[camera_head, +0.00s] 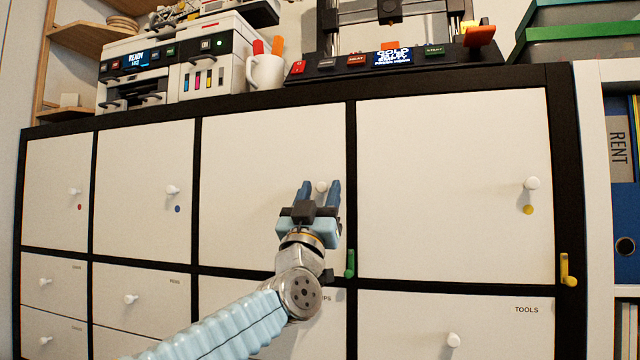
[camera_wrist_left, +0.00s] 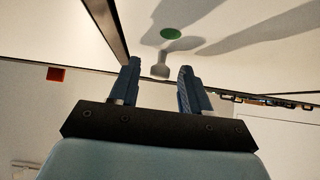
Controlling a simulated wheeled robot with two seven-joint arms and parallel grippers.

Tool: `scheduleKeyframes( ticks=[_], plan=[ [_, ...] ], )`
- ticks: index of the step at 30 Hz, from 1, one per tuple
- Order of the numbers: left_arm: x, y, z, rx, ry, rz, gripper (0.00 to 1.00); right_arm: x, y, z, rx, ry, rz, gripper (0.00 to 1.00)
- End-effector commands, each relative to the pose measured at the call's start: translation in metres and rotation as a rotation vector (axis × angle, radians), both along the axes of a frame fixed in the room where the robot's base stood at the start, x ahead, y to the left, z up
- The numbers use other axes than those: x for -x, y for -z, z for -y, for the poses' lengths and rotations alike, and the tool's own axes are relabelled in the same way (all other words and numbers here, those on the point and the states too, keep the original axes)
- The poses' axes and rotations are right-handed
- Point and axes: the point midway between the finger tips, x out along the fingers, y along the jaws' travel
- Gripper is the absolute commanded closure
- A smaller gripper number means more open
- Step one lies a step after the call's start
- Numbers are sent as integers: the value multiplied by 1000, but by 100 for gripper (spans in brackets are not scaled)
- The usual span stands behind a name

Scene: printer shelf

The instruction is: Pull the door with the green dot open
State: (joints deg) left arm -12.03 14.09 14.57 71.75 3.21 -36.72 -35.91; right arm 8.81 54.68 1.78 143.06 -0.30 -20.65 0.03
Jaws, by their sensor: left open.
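The white door (camera_head: 255,155) stands shut in the middle of the black shelf's upper row. Its round white knob (camera_head: 321,187) is near the door's right edge. The green dot (camera_wrist_left: 170,33) shows on this door in the left wrist view; in the head view my gripper hides it. My left gripper (camera_head: 319,190) is open, with blue fingers pointing at the door, one on each side of the knob in the picture. In the left wrist view the knob (camera_wrist_left: 160,70) appears in line with the gap between the fingertips. I cannot tell how deep between them it is.
A green latch-like piece (camera_head: 350,264) sits on the black frame right of the gripper. A yellow one (camera_head: 567,270) is farther right. Neighbouring doors have knobs with a yellow dot (camera_head: 528,209) and a blue dot (camera_head: 177,209). A printer (camera_head: 135,65) and a mug (camera_head: 265,72) stand on top.

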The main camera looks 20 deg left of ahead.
Motion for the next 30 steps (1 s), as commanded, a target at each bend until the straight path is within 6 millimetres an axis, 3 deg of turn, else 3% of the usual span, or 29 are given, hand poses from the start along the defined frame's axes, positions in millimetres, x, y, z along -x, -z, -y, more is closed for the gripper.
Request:
scheduleKeyframes(
  ticks=[9,18,30],
  plan=[
    [-2,-1,0,0,0,0,54,0,-1,0,0,0,0,57],
    [-2,-1,0,0,0,0,100,0,-1,0,0,0,0,57],
    [3,0,0,0,8,1,100,0,4,0,0,0,0,57]
  ],
)
